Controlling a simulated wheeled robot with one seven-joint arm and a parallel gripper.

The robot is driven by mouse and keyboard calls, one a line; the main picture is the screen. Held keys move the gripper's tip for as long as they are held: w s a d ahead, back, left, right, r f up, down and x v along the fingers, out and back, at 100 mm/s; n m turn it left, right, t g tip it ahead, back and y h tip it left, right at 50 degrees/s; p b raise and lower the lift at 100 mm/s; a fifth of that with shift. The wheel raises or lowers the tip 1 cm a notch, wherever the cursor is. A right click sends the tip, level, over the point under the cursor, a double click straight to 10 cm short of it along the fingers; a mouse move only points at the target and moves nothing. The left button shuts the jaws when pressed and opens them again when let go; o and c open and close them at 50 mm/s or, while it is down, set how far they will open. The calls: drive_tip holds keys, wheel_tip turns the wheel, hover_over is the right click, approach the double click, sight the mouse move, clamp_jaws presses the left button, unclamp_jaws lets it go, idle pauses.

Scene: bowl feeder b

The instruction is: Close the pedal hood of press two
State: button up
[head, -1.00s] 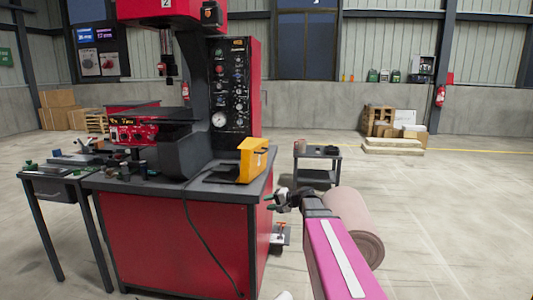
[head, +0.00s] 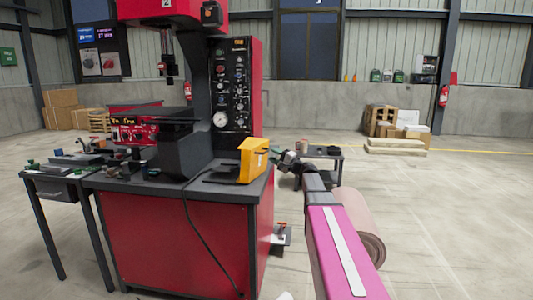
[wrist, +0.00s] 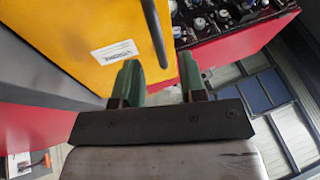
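The pedal hood (head: 254,155) is a yellow box-like cover on the right front corner of the table of press two (head: 232,85). It also fills the upper left of the wrist view (wrist: 85,45), with a white label on its face. A dark narrow bar (wrist: 154,30) runs along its edge, its lower end in line with the gap between my fingers. My gripper (head: 278,156) is just right of the hood, at its height. In the wrist view my gripper (wrist: 160,80) has two green fingers apart with nothing clearly between them. Contact with the bar is unclear.
The red press table (head: 175,235) has a dark top and a cable hanging down its front. A small dark cart (head: 325,168) stands behind my arm. A side table with tools (head: 60,175) is at left. The floor to the right is mostly open.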

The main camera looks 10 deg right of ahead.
sight(256, 160)
drive_tip(key=shift+x, duration=2.35)
clamp_jaws()
